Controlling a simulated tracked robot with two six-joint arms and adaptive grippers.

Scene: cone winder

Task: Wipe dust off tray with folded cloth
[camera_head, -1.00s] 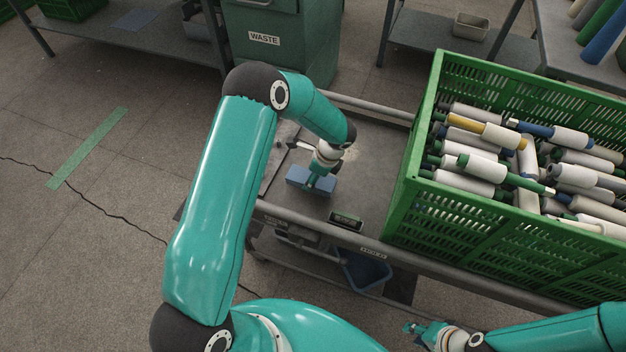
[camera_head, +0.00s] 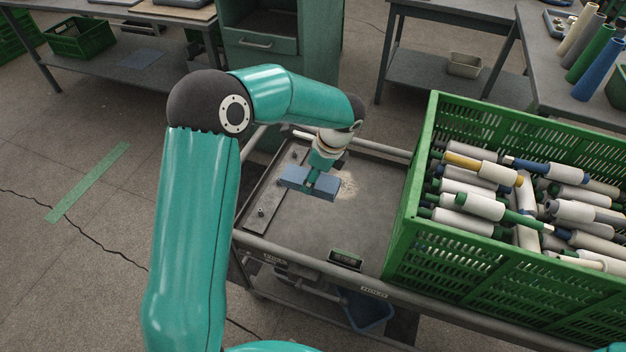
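The tray is the grey metal top (camera_head: 345,222) of a cart, left of a green crate. A light patch of dust (camera_head: 348,186) shows on it, just right of the cloth. The folded blue cloth (camera_head: 296,180) lies flat at or just above the tray surface; I cannot tell whether it touches. My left gripper (camera_head: 312,184) reaches down onto the cloth from above, its fingers closed around the cloth's middle. The wrist hides part of the tray behind it. My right gripper is out of view.
The green crate (camera_head: 470,248) full of yarn cones and tubes fills the cart's right side. A raised rail (camera_head: 310,262) runs along the cart's front edge, with a small display (camera_head: 346,259) on it. Small bolts (camera_head: 261,212) lie at the tray's left. A waste cabinet (camera_head: 268,62) stands behind.

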